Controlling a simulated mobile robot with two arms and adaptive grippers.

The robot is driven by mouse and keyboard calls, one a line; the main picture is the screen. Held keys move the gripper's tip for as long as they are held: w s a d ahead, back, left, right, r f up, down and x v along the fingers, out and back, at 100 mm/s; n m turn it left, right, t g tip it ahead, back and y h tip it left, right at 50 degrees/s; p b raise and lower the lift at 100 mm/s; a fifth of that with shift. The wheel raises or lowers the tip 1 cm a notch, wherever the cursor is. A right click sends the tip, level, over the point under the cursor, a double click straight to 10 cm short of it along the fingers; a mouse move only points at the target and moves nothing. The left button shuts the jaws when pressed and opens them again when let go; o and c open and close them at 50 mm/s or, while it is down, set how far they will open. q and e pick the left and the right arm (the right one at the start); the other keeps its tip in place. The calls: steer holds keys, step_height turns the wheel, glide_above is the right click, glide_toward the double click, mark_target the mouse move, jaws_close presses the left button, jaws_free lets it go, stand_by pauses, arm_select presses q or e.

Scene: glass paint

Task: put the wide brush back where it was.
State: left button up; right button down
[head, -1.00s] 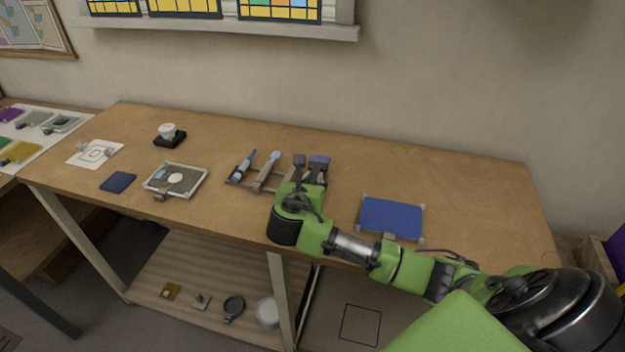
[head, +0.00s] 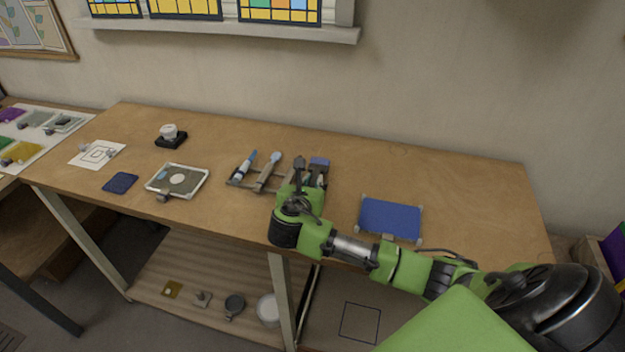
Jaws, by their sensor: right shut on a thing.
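The brush rack (head: 240,184) stands near the middle of the table with a blue-tipped tool (head: 247,161) and a pale-handled tool (head: 272,163) in it. The wide brush (head: 319,162), with a blue end, is at the rack's right end. My right gripper (head: 309,175) is shut on it, with the brush upright or nearly so. My green wrist hides the brush's lower part and the right side of the rack, so I cannot tell whether the brush touches the rack. My left gripper is not in view.
A blue pad in a frame (head: 391,218) lies right of my wrist, close to my forearm. A framed tray (head: 200,182), a dark blue cloth (head: 121,183) and a white cup on a black base (head: 169,134) stand to the left. The table's back right is clear.

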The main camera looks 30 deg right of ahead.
steer(key=shift+f+p, duration=0.3)
steer(key=shift+f, duration=0.05)
stand_by(0.9)
steer(key=c, duration=1.9)
jaws_free()
steer(key=shift+s+a, duration=0.1)
steer(key=shift+a, duration=0.05)
steer(key=v, duration=1.1)
steer(key=shift+s+a+r, duration=0.2)
steer(key=shift+s, duration=0.05)
